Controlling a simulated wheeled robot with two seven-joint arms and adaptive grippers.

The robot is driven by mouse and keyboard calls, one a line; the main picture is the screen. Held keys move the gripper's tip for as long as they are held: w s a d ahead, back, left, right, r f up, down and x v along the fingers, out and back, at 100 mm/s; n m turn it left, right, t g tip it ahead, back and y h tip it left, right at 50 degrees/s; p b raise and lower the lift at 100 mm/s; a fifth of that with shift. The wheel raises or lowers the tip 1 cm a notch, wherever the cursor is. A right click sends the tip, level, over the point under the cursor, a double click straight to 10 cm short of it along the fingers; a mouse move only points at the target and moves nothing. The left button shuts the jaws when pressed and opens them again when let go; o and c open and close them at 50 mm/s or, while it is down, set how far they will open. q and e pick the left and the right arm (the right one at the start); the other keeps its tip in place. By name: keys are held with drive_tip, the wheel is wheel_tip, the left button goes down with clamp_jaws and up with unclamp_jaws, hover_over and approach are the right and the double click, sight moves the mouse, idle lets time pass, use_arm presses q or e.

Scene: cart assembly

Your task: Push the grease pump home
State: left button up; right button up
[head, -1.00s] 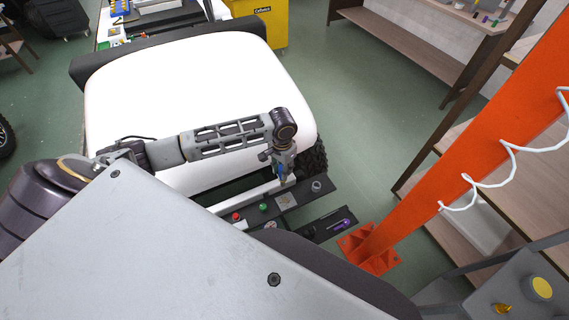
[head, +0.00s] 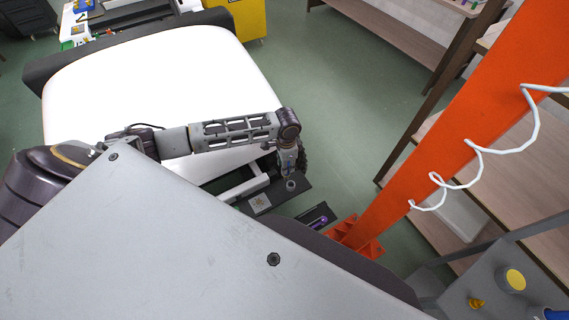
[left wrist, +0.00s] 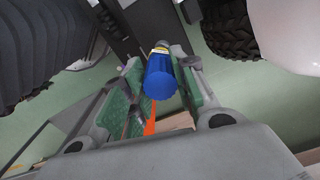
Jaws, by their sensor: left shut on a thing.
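My left gripper (head: 288,170) is shut, with its tip pointing down close above the black tray at the cart's edge. In the left wrist view it also shows (left wrist: 160,85), with green-padded fingers on both sides of a blue cylinder (left wrist: 161,78) that has a pale yellow band and a dark grey end. This looks like the grease pump. A grey round cup (head: 291,186) on the black tray (head: 262,203) is right by the gripper's tip. I cannot tell whether the pump touches it. My right gripper is not in view.
The cart's white body (head: 150,90) lies beneath my left arm. A small black tray with a purple item (head: 318,222) is to the right. An orange post (head: 440,150) with a white coiled cable and wooden shelves stand further right. Green floor lies between.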

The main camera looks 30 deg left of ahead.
use_arm(q)
drive_tip(key=shift+w+d+m, duration=0.45)
drive_tip(key=shift+w+m, duration=0.1)
drive_tip(key=shift+m, duration=0.15)
drive_tip(key=shift+w+d+m, duration=0.15)
drive_tip(key=shift+d+m, duration=0.05)
drive_tip(key=shift+m, duration=0.55)
drive_tip(key=shift+w+d+m, duration=0.15)
drive_tip(key=shift+m, duration=0.6)
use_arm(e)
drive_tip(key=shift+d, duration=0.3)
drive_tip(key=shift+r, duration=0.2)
use_arm(q)
wheel_tip(320, 180, down, 5)
drive_tip(key=shift+r, duration=0.2)
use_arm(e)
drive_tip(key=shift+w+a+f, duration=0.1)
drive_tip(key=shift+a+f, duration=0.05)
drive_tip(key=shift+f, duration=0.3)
use_arm(q)
drive_tip(key=shift+p, duration=0.7)
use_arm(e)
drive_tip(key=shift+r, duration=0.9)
use_arm(q)
drive_tip(key=shift+f, duration=0.1)
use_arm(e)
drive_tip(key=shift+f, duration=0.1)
